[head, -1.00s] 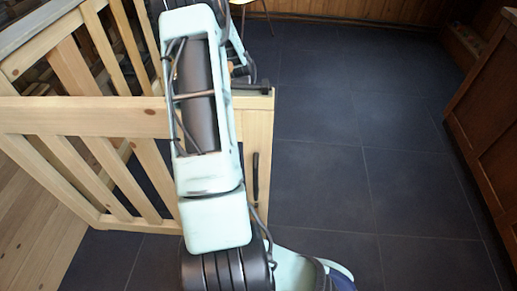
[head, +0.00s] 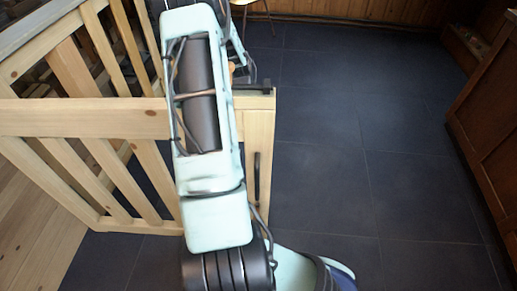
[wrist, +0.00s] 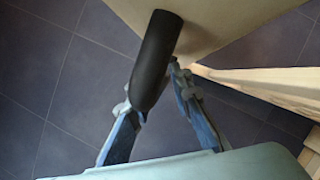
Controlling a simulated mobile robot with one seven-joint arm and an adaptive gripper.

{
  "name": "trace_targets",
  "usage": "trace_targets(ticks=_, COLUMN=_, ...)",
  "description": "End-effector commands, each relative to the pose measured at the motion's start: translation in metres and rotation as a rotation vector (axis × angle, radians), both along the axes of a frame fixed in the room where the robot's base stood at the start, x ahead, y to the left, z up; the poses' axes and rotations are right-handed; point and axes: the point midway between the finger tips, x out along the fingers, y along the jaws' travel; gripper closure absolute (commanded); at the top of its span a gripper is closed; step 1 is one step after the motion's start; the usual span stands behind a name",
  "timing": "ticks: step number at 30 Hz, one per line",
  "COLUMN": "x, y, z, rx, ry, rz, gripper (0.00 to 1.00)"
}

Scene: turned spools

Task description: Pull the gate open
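The gate (head: 90,118) is a pale wooden frame with slanted slats on the left of the head view. A black upright bar (head: 256,178) is fixed near its right end, and a black piece (head: 252,87) lies along its top there. My arm crosses in front of the gate and hides part of it. In the wrist view a dark round handle (wrist: 158,50) stands between the blue fingers of my gripper (wrist: 152,88). The fingers lean in against it from both sides; the left fingertip is partly hidden behind it.
Dark tiled floor (head: 330,180) lies open to the right of the gate. A brown wooden cabinet (head: 490,130) stands at the right edge. A wooden railing (head: 65,60) runs behind the gate at the left. Chair legs (head: 250,12) show at the top.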

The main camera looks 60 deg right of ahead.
Motion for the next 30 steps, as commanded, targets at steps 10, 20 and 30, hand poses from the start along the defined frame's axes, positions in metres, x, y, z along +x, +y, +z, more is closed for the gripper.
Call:
trace_targets(ticks=10, x=0.000, y=-0.001, z=0.001, rx=-0.001, ry=0.001, rz=-0.001, gripper=0.71)
trace_targets(ticks=20, x=0.017, y=-0.012, z=0.048, rx=-0.006, ry=-0.002, rz=0.002, gripper=0.71)
trace_targets(ticks=30, x=0.036, y=-0.024, z=0.102, rx=-0.003, ry=-0.001, rz=0.001, gripper=0.71)
